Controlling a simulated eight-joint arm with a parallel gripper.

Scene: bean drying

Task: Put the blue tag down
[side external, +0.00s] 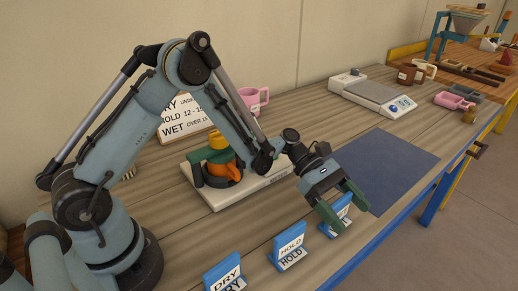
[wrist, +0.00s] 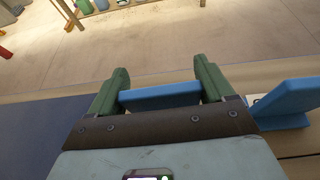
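The blue tag (side external: 341,215) is between the two green fingers of my gripper (side external: 344,207), at the right end of a row of tags near the table's front edge. It looks upright and low at the table top; I cannot tell whether its base touches. In the wrist view the blue tag (wrist: 160,95) spans the gap between my fingers (wrist: 162,76), meeting both. A finger hides part of the tag's face. A blue HOLD tag (side external: 290,245) and a blue DRY tag (side external: 225,272) stand to its left.
A dark blue mat (side external: 385,165) lies bare to the right. Another scale (side external: 372,93), a pink mug (side external: 253,99) and a sign (side external: 183,117) stand farther back.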

